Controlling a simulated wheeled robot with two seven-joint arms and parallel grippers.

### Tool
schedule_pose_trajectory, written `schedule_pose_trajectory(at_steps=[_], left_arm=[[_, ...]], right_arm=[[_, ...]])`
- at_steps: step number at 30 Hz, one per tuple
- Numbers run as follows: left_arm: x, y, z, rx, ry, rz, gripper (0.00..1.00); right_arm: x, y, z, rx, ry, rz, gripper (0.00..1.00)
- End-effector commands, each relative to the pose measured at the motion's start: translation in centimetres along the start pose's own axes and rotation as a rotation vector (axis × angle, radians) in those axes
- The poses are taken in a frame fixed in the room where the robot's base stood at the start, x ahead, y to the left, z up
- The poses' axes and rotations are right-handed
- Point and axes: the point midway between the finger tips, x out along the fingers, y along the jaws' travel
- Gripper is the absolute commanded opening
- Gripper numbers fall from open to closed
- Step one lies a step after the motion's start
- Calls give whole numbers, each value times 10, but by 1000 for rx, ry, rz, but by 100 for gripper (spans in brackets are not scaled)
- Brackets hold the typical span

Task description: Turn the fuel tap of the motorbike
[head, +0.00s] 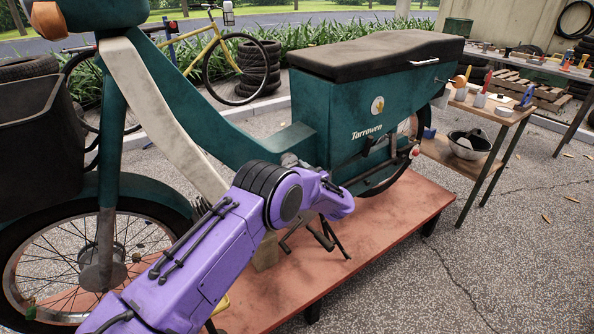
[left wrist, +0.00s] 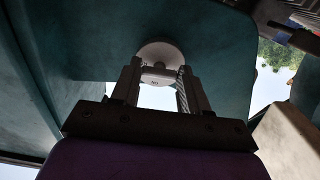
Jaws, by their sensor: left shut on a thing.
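In the left wrist view, the fuel tap (left wrist: 158,79) is a small pale lever in front of a round pale plate (left wrist: 160,52) on the green side. Small dark lettering shows on it, upside down. My left gripper (left wrist: 158,72) is shut on the tap, one finger on each side. In the head view the tap is hidden or too small to tell. My right gripper is not in view.
The platform (head: 400,217) has bare room at the front right. A pedal and crank (head: 322,236) hang below my left arm. A yellow bicycle (head: 208,55) stands behind.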

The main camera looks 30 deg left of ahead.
Motion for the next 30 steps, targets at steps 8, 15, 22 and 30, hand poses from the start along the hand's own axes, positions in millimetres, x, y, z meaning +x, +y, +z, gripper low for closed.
schedule_pose_trajectory(at_steps=[8,15,22,30], left_arm=[[-1,-1,3,2,-5,-2,61],[-1,0,2,0,-2,-1,70],[-21,1,1,0,-2,3,70],[-84,0,1,1,-1,2,70]], right_arm=[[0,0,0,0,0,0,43],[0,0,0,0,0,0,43],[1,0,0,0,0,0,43],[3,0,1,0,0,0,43]])
